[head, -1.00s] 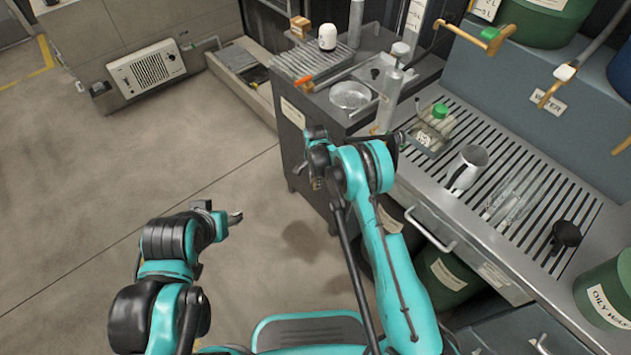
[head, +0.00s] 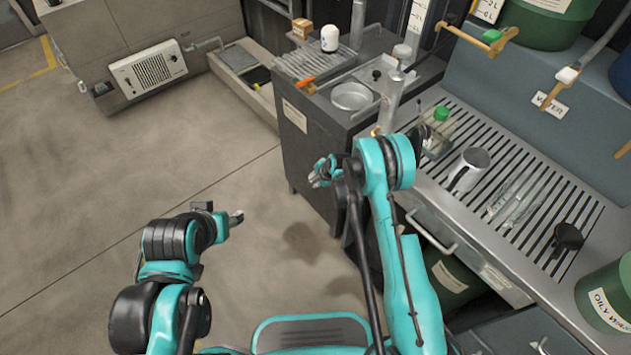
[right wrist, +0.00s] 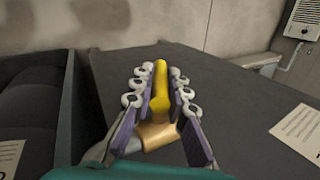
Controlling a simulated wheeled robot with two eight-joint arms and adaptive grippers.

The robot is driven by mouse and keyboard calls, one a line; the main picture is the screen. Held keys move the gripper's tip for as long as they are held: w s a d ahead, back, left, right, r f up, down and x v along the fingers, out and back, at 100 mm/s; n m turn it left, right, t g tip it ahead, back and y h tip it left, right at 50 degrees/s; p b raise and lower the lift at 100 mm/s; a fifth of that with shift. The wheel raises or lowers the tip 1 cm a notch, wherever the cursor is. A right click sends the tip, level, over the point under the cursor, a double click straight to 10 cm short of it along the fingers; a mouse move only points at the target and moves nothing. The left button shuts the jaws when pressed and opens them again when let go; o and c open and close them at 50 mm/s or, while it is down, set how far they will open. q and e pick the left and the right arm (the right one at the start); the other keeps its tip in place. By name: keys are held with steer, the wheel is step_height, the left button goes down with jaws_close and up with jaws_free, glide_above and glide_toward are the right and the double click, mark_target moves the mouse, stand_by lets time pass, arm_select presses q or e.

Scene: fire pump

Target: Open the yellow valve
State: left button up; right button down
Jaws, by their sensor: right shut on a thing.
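The yellow valve handle (right wrist: 160,88) stands between the fingers of my right gripper (right wrist: 158,82) in the right wrist view. A brass-coloured body (right wrist: 160,137) sits at its near end. The fingers are closed in along both sides of the handle. In the head view my right gripper (head: 324,171) is beside the dark cabinet, and I cannot make out the valve there. My left gripper (head: 237,217) is above the open floor at the left, away from the cabinet; its jaws are too small to read.
The dark cabinet (head: 300,150) carries a metal bowl (head: 351,96) and a wire rack. Floor at left is clear.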

steer(key=shift+t+y, duration=0.3)
steer(key=shift+t, duration=0.2)
steer(key=shift+w+a, duration=0.1)
steer(key=c, duration=1.5)
jaws_free()
steer(key=shift+r, duration=0.1)
step_height(320, 180, up, 10)
steer(key=shift+f, duration=0.25)
steer(key=shift+r, duration=0.2)
